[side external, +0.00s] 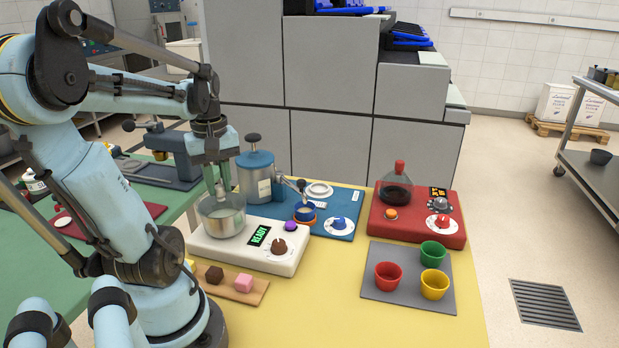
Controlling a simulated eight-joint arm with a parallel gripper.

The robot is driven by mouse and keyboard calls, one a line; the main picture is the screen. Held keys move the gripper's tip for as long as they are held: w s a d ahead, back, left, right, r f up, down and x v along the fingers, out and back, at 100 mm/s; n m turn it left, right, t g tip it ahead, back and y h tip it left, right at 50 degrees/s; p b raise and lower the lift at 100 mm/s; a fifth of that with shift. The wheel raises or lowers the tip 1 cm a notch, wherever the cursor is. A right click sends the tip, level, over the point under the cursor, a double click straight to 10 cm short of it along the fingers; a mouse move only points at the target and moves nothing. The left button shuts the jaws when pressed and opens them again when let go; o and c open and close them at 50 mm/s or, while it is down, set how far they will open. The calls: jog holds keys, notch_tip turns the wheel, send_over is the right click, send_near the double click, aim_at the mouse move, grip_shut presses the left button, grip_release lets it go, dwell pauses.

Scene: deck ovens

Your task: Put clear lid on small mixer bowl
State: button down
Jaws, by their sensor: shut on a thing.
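The small mixer bowl (223,224) is a round metallic bowl on a white mixer base with a green "READY" display and a brown dial. My gripper (219,186) points down directly above the bowl and is shut on what appears to be the clear lid (221,203). The lid is see-through and hard to make out; it is at the bowl's rim level. I cannot tell whether it touches the rim all round or hovers slightly above it.
A blue canister machine (257,178) stands close behind the bowl. A red base with a dark flask (396,187) is further right. A grey mat (407,298) holds red, yellow and green cups. A wooden board (237,292) with small cubes lies in front. Yellow table is clear at front centre.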

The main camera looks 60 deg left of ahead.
jog(key=shift+c, duration=2)
grip_release()
jog(key=shift+r, duration=0.1)
jog(key=shift+r, duration=3.45)
grip_shut()
jog(key=shift+f, duration=1.5)
